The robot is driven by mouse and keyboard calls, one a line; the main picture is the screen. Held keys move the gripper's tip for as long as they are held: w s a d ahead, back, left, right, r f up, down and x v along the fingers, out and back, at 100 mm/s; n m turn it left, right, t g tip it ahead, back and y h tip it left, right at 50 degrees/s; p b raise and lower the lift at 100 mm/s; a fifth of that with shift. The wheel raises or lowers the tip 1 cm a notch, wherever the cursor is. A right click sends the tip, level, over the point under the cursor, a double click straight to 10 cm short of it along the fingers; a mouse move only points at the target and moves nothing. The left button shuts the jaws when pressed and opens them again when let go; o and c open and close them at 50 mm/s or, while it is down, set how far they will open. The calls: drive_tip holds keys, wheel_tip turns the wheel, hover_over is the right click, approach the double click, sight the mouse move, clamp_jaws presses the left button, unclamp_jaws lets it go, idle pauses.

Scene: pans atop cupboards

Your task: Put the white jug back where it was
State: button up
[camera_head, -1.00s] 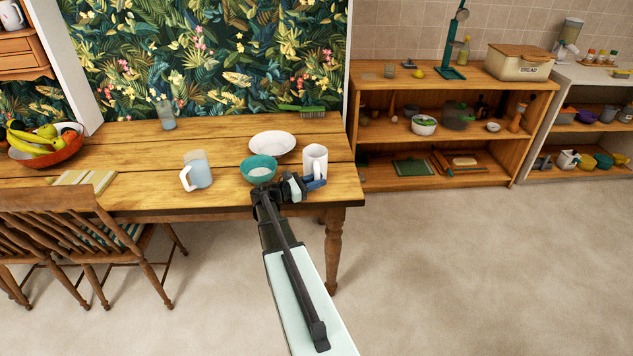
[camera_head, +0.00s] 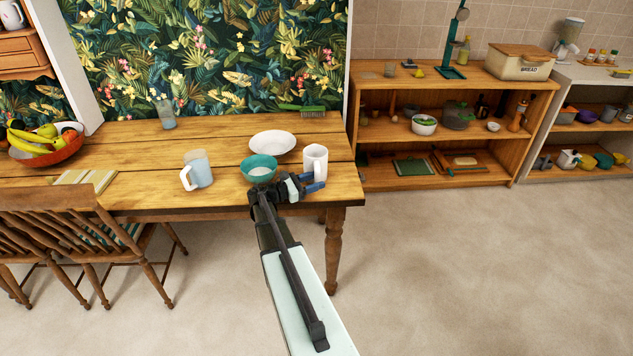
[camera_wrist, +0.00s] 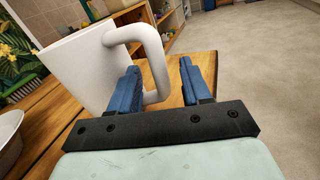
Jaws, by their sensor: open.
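The white jug (camera_head: 315,160) stands upright on the wooden table (camera_head: 130,187), near its right front corner. In the wrist view the white jug (camera_wrist: 78,72) fills the upper left, with its handle toward my gripper. My gripper (camera_head: 314,182) is open at the jug's near side. In the wrist view the handle's outer bar shows between the two blue fingers of my gripper (camera_wrist: 160,80), with the left finger overlapping the handle opening. I cannot tell whether a finger touches the handle.
A teal bowl (camera_head: 259,171) stands close left of the jug, and a white plate (camera_head: 272,142) lies behind. A pale mug (camera_head: 199,168), a glass (camera_head: 166,114) and a fruit bowl (camera_head: 64,151) are further left. Shelves (camera_head: 455,140) stand right, past open floor.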

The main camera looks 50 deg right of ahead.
drive_tip(key=v, duration=1)
drive_tip(key=shift+w+a, duration=0.15)
drive_tip(key=shift+a, duration=0.3)
